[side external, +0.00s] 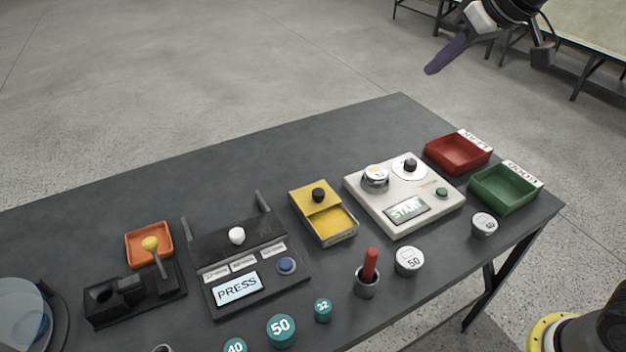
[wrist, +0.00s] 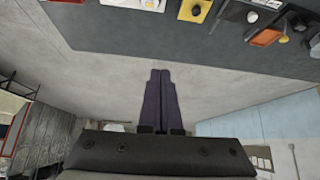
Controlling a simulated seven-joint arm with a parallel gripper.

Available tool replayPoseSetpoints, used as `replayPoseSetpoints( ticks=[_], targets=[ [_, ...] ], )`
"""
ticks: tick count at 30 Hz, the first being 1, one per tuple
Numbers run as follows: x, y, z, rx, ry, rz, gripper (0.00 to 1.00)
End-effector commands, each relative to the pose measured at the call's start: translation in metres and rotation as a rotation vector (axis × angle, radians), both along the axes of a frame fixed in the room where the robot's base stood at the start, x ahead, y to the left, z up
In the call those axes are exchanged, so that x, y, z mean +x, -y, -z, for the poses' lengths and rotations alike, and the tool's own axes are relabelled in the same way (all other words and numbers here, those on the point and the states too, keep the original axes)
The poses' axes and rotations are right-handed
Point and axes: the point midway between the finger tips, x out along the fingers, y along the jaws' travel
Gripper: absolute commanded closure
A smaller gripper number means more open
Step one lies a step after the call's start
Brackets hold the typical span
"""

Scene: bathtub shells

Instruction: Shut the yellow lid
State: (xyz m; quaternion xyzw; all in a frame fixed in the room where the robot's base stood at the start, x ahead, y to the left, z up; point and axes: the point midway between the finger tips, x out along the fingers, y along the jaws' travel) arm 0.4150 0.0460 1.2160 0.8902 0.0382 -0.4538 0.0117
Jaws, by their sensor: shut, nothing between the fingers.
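The yellow box (side external: 343,238) stands in the middle of the table. Its yellow lid (side external: 302,197), with a black knob (side external: 318,195), covers the rear part, and the front part is open. The yellow box with its dark knob also shows at the top edge of the wrist view (wrist: 205,5). My gripper (side external: 431,71) is shut and empty, high above and beyond the far edge of the table, well apart from the box. Its dark fingers lie together in the wrist view (wrist: 160,72).
Right of the box is a white scale-like device (side external: 386,218), then a red tray (side external: 459,153) and a green tray (side external: 504,188). Left is a black press panel (side external: 270,291). A cup with a red handle (side external: 369,286) stands in front. The table's far strip is clear.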

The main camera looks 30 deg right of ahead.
Motion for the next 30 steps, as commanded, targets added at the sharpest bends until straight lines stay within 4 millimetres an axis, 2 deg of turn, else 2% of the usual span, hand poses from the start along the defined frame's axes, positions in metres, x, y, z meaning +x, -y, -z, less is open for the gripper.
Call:
replayPoseSetpoints(
  ticks=[1, 6, 8, 13, 16, 21, 24, 30],
  targets=[
    [0.024, -0.009, 0.008, -0.001, -0.015, -0.014, 1.0],
    [0.092, -0.042, 0.04, -0.007, -0.053, -0.056, 1.0],
    [0.113, -0.054, 0.057, -0.01, -0.071, -0.07, 1.0],
    [0.161, -0.093, 0.119, -0.024, -0.135, -0.117, 1.0],
    [0.177, -0.112, 0.159, -0.036, -0.18, -0.141, 1.0],
    [0.18, -0.131, 0.216, -0.055, -0.258, -0.17, 1.0],
    [0.177, -0.136, 0.232, -0.062, -0.283, -0.179, 1.0],
    [0.181, -0.14, 0.25, -0.063, -0.289, -0.184, 1.0]
  ],
)
